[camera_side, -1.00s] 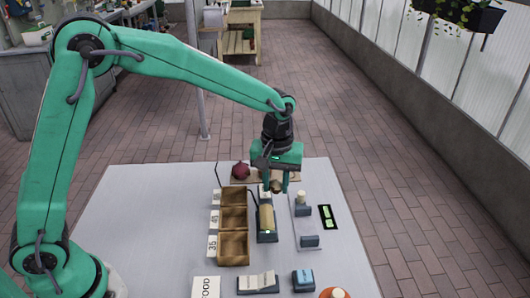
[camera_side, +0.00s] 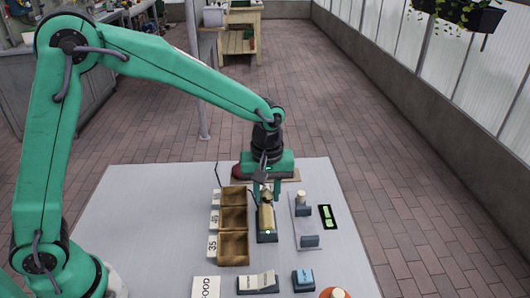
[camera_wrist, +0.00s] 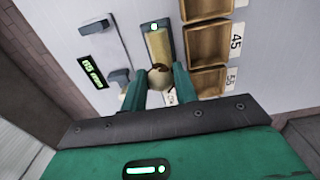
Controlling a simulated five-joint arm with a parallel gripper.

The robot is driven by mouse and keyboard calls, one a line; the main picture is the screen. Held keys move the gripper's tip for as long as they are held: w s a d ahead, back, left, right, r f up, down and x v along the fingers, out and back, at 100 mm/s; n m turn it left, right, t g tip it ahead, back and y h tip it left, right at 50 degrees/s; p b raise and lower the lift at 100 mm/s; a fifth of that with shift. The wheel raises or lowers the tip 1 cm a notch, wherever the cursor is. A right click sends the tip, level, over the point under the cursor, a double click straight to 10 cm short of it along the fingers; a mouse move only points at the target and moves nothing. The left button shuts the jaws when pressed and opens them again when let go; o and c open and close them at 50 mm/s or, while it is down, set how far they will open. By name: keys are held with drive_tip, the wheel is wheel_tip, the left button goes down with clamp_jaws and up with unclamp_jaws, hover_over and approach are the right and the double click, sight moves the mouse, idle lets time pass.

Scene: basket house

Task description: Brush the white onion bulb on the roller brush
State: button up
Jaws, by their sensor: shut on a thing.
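My gripper (camera_side: 266,187) is shut on the white onion bulb (camera_wrist: 159,80), which is pale with a brown patch. In the side view the bulb is small and partly hidden by the fingers. The fingers also show in the wrist view (camera_wrist: 160,88), one on each side of the bulb. The roller brush (camera_side: 266,218) is a tan cylinder in a dark frame; it shows in the wrist view (camera_wrist: 158,45) too. The bulb is at the roller's far end in the side view, over or against it; I cannot tell whether they touch.
Three wooden boxes (camera_side: 220,248) with number cards stand left of the roller. A gauge plate (camera_side: 306,222) with blocks and a green-digit display (camera_side: 328,217) are right. A dark red onion (camera_side: 238,172) lies on a board behind.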

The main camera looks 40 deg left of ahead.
sight(267, 216)
drive_tip(key=shift+f, duration=2.15)
drive_tip(key=shift+f, duration=0.45)
drive_tip(key=shift+w+a, duration=0.4)
idle(0.6)
drive_tip(key=shift+s+d, duration=0.4)
drive_tip(key=shift+s, duration=0.05)
idle(0.7)
drive_tip(key=shift+w+a, duration=0.4)
idle(0.3)
drive_tip(key=shift+s+d+r, duration=0.1)
drive_tip(key=shift+s+d, duration=0.3)
idle(0.8)
drive_tip(key=shift+r, duration=0.1)
drive_tip(key=shift+r, duration=2.9)
